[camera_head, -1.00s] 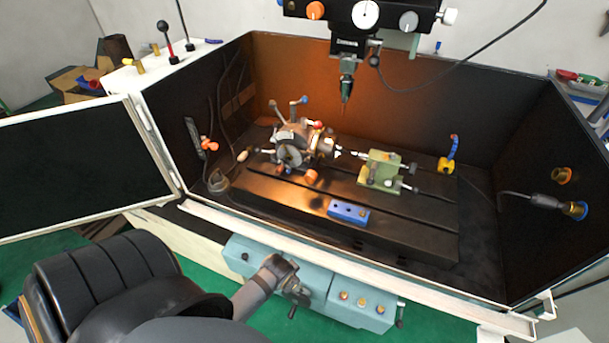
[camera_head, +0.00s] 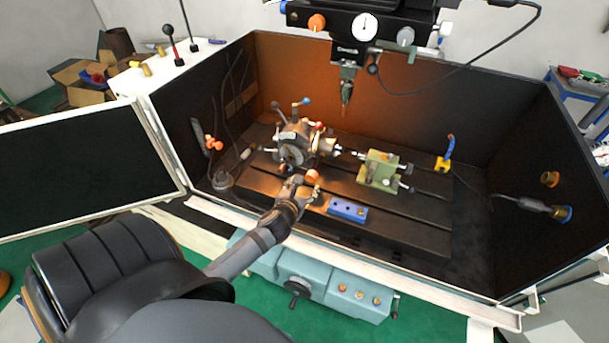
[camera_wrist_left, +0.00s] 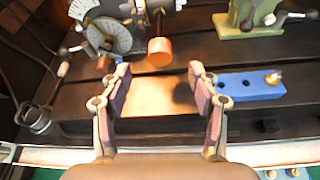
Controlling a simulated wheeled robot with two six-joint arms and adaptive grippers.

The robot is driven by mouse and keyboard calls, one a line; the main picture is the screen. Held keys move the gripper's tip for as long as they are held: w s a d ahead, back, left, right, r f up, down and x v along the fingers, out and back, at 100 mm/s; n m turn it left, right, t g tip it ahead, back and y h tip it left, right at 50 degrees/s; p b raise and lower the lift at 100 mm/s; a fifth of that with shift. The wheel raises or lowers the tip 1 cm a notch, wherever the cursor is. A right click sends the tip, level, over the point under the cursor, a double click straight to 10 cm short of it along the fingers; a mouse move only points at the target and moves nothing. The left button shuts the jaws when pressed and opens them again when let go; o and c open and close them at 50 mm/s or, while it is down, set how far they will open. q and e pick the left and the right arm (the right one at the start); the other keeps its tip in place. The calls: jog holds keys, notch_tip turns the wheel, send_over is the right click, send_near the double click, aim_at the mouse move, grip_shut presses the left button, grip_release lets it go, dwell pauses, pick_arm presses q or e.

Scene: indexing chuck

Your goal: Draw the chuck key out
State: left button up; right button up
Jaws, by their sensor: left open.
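The indexing chuck unit (camera_head: 293,147) stands on the dark slotted table, with a graduated dial (camera_wrist_left: 108,37) on its front in the left wrist view. An orange-brown cylindrical knob (camera_wrist_left: 160,53) on a short stem sticks out from the unit towards me; it also shows in the head view (camera_head: 312,175). I cannot tell for sure whether this is the chuck key; no other key is clear. My left gripper (camera_head: 306,185) is open and empty, in front of the unit. In the left wrist view, its fingers (camera_wrist_left: 158,83) are spread apart, with the knob beyond and between them.
A green tailstock block (camera_head: 379,172) stands right of the chuck. A blue block (camera_head: 347,210) lies near the table's front, close to the right finger. A spindle (camera_head: 347,88) hangs above. The enclosure's white front rail (camera_head: 350,258) passes below my left arm.

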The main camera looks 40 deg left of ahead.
aim_at(310, 176)
pick_arm(q)
jog(key=p+x, duration=0.1)
jog(key=x, duration=0.9)
jog(key=shift+w+f, duration=0.1)
jog(key=shift+w, duration=0.05)
grip_shut()
jog(key=c, duration=0.8)
grip_release()
jog(key=shift+c, duration=0.2)
grip_shut()
jog(key=shift+g+p, duration=0.3)
jog(key=shift+p, duration=0.95)
jog(key=shift+r+g+p, duration=0.2)
jog(key=shift+g+p, duration=0.1)
jog(key=shift+p, duration=1.15)
jog(key=shift+s, duration=0.3)
